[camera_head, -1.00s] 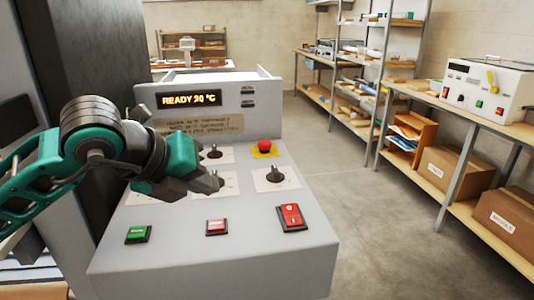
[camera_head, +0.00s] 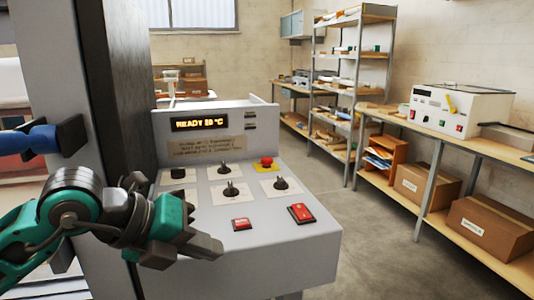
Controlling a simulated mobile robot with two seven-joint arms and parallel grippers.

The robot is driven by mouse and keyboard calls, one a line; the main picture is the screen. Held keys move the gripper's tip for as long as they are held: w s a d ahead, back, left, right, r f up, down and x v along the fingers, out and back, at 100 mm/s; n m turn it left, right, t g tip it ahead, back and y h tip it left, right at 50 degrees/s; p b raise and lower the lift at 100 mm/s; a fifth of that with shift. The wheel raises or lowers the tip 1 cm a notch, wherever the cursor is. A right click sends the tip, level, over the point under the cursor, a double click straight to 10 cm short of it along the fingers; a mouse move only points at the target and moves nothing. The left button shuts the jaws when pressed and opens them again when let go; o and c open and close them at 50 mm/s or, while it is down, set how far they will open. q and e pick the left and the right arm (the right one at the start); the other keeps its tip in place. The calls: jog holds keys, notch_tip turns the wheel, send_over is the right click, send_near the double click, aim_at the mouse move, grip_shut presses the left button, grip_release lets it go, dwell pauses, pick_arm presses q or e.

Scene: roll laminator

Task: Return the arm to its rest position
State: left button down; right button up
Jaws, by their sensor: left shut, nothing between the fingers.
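My left arm comes in from the left, in green and black. Its gripper (camera_head: 207,247) is shut and empty, in front of the control panel's lower left part. The grey control panel (camera_head: 300,240) carries a display (camera_head: 200,123) reading "READY 20 °C". On its sloped face are black knobs and levers, a red mushroom button (camera_head: 266,162) on a yellow plate, a small red button (camera_head: 242,224) and a red rocker switch (camera_head: 301,212). My gripper and wrist cover the panel's lower left corner. My right gripper does not show.
A tall dark column (camera_head: 110,100) stands left of the panel, with a blue-handled part (camera_head: 40,138) beside it. To the right are metal shelves (camera_head: 365,90), a workbench with a white machine (camera_head: 455,108), and cardboard boxes (camera_head: 490,228) underneath. The floor between (camera_head: 370,230) is clear.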

pick_arm(q)
jog(key=s+d+n+g+h, duration=0.1)
jog(key=s+d+n+h, duration=0.3)
jog(key=d+h, duration=0.55)
jog(key=w+a+f+n+t+y, duration=0.3)
jog(key=a+f+n+t+y, duration=1)
jog(key=n, duration=1)
jog(key=s+a+f+n+g+y, duration=0.1)
jog(key=s+f+g, duration=0.1)
jog(key=s+f, duration=0.2)
jog(key=s+a+f+n+g, duration=0.2)
jog(key=s+f, duration=0.1)
jog(key=f, duration=0.7)
jog(key=s+a+f+n+g+y, duration=0.1)
jog(key=s+f+n+g, duration=0.1)
jog(key=s+f, duration=0.2)
notch_tip(320, 180, down, 3)
jog(key=shift+s+a+f+g+y, duration=0.2)
jog(key=shift+s+a+g+y, duration=0.1)
jog(key=shift+s+a+y, duration=0.05)
jog(key=shift+a, duration=0.1)
